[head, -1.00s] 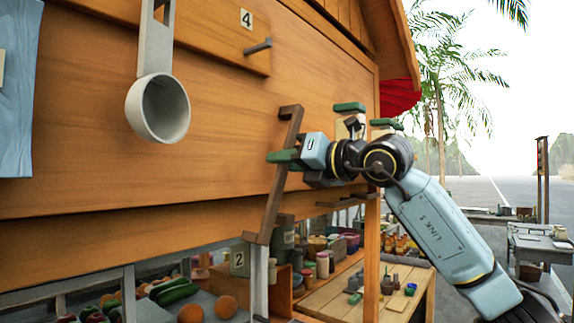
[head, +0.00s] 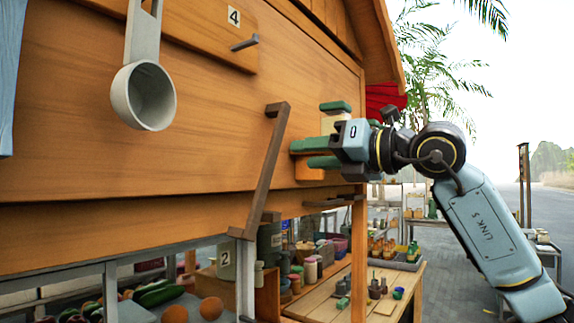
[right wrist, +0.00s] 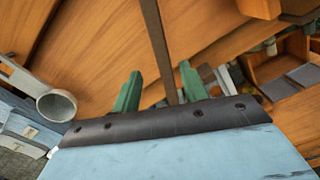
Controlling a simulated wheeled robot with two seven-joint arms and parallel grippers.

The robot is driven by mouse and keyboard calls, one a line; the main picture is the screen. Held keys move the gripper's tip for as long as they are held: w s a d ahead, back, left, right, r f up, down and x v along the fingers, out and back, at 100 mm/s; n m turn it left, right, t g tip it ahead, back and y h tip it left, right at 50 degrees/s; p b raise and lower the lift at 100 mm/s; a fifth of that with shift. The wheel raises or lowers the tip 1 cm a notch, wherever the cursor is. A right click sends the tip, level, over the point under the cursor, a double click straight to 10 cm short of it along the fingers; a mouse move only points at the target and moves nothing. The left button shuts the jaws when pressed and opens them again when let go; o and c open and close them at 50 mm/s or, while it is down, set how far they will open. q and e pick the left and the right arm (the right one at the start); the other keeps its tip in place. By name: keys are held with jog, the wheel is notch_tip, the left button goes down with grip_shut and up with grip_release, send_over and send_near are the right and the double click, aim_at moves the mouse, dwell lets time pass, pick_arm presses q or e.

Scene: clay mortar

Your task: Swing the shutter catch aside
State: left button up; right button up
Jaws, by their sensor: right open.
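The shutter catch appears to be the long dark brown bar (head: 267,172) on the wooden shutter (head: 190,155). It slants from upper right to lower left, and its lower end reaches below the shutter's bottom edge. My right gripper (head: 306,154) is open, with its green fingers pointing left at the bar. In the head view its fingertips are a little right of the bar, with a gap. In the right wrist view the bar (right wrist: 158,48) shows between the two green fingers (right wrist: 160,88), beyond them. My left gripper is not in view.
A grey ladle (head: 143,95) hangs on the shutter at upper left. A peg (head: 245,43) sticks out by the number 4 plate. Below are fruit, jars and a wooden counter (head: 345,305). A wooden post (head: 359,260) stands below my right gripper. Open air lies to the right.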

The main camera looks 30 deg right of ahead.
jog(key=v, duration=0.4)
jog(key=shift+b, duration=0.3)
jog(key=shift+a, duration=0.1)
